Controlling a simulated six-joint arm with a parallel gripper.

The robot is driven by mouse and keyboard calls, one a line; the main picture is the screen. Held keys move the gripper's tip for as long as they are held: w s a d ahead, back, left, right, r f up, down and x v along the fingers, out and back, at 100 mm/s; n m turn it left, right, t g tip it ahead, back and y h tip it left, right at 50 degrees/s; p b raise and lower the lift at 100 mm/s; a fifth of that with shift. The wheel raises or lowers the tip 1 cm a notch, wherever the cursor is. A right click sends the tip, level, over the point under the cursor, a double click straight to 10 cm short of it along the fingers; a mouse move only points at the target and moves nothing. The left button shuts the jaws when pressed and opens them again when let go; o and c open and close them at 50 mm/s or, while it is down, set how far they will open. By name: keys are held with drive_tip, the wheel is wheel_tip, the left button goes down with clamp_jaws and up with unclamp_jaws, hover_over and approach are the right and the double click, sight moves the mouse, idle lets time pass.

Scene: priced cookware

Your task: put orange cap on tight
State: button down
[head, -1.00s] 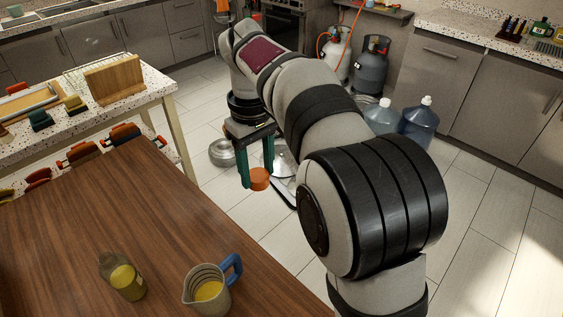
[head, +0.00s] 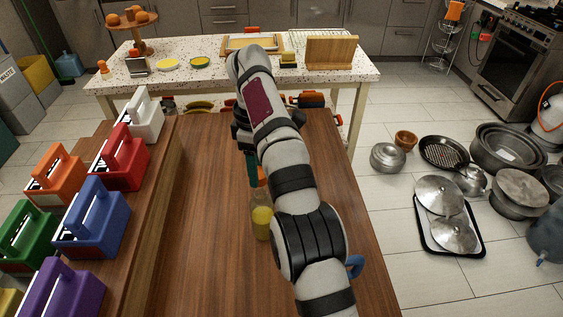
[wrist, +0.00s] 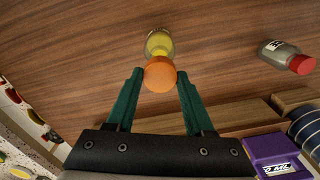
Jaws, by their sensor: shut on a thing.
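My gripper (wrist: 160,78) has green fingers, and they are shut on the orange cap (wrist: 159,73). The cap also shows in the head view (head: 262,176), partly hidden by my arm. A clear bottle (head: 261,222) with yellow liquid stands on the wooden table, just below the cap in that view. In the wrist view the bottle (wrist: 158,42) shows just beyond the cap, which covers part of it. The cap is held above and near the bottle's top; I cannot tell whether they touch.
A bottle with a red cap (wrist: 287,57) is on the table in the wrist view. Coloured caddies (head: 92,216) line the left side. My arm hides most of a jug, leaving its blue handle (head: 355,266) visible. The wooden table (head: 205,200) left of the bottle is clear.

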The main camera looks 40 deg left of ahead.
sight(261, 193)
drive_tip(key=shift+w, duration=0.1)
drive_tip(key=shift+d+f, duration=0.1)
drive_tip(key=shift+f, duration=2.15)
drive_tip(key=shift+f, duration=0.55)
